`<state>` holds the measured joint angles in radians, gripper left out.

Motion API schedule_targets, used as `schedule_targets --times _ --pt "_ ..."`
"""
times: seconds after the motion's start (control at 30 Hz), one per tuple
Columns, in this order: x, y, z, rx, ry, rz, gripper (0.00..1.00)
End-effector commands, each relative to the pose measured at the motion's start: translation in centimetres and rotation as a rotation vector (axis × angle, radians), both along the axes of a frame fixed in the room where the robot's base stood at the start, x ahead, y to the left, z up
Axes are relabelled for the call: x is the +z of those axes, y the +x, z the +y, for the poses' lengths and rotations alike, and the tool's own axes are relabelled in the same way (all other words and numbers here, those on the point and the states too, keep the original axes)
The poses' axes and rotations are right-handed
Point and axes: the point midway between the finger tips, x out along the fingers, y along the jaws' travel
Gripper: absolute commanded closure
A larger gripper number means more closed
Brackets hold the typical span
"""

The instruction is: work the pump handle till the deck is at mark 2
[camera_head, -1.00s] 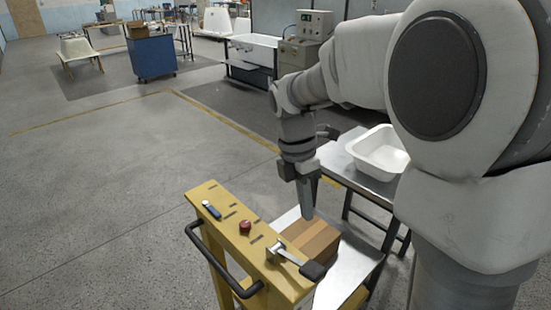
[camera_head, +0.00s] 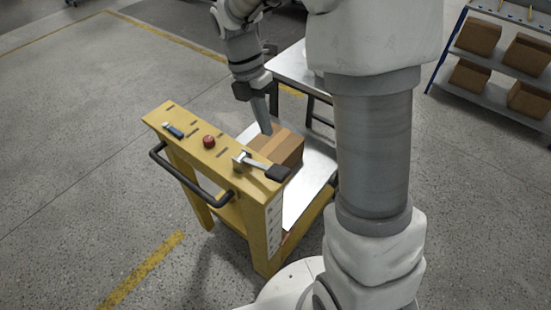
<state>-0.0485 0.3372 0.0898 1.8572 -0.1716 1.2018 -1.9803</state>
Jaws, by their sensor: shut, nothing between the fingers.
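The yellow lift cart (camera_head: 180,130) stands in the middle with a black push bar (camera_head: 185,177) on its near left side. A metal lever with a black grip (camera_head: 278,173), which looks like the pump handle, lies across the right end of its top beam. The silver deck (camera_head: 313,180) carries a cardboard box (camera_head: 285,148). Small marks (camera_head: 273,228) run down the cart's right post, too small to read. My gripper (camera_head: 266,131) is shut and empty, pointing down near the box and behind the beam, apart from the handle.
A metal table (camera_head: 290,65) stands behind the cart, partly hidden by my arm. A shelf rack (camera_head: 490,95) with several cardboard boxes is at the upper right. The floor left of the cart is clear, with yellow lines.

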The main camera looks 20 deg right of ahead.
Motion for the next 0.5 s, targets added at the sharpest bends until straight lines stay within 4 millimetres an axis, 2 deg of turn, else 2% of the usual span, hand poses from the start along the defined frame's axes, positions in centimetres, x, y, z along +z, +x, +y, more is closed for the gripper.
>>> schedule_targets --times 0.3,0.5 --pt "-6.6 -1.7 -1.2 -0.001 -0.002 0.006 1.00" --pt "-9.4 -2.3 -1.6 0.000 -0.001 0.003 1.00"
